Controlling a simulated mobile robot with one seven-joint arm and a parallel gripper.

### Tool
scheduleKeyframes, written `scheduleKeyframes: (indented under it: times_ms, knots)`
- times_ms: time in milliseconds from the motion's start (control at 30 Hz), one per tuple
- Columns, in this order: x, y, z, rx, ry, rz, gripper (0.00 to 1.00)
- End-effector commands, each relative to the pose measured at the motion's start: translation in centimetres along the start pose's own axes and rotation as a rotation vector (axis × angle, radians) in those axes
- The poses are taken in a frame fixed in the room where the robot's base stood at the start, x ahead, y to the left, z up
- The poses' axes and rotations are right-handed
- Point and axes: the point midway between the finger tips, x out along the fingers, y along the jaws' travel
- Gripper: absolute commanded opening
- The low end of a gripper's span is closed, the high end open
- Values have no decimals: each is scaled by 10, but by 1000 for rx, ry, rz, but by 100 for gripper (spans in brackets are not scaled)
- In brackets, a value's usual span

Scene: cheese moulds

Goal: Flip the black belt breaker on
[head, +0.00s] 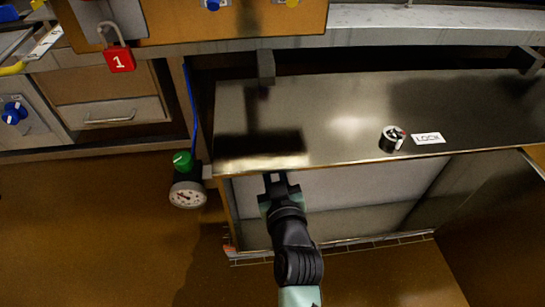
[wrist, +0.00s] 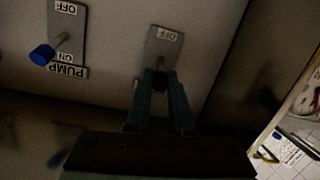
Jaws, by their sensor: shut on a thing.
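The black breaker's grey plate (wrist: 163,48) shows in the wrist view, with an OFF label at its upper end. Its black handle (wrist: 160,82) is between the fingertips of my gripper (wrist: 160,77), which is shut on it. The fingers cover the lower part of the plate, so any ON or name label there is hidden, and I cannot tell the handle's exact position. In the head view my gripper (head: 278,180) reaches under the front edge of the steel counter (head: 340,110); the breaker is hidden there.
Left of the breaker is a PUMP switch (wrist: 68,22) with a blue handle (wrist: 42,54). A gauge (head: 187,193) with a green knob (head: 183,160) stands left of the counter. A red padlock (head: 119,60) hangs upper left. A LOCK tag (head: 428,139) lies on the counter.

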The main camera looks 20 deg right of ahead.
Motion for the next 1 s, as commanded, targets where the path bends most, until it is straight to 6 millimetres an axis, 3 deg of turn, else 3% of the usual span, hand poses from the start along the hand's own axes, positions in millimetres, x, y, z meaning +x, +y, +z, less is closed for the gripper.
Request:
scheduleKeyframes:
  times_ms: [267, 300, 433, 767, 1000]
  knots:
    - [0, 0, 0, -1, 1, 0, 0]
    - [0, 0, 0, -1, 1, 0, 28]
    - [0, 0, 0, -1, 1, 0, 51]
    - [-2, 0, 0, 0, 0, 0, 51]
    - [-29, 0, -1, 0, -2, -1, 51]
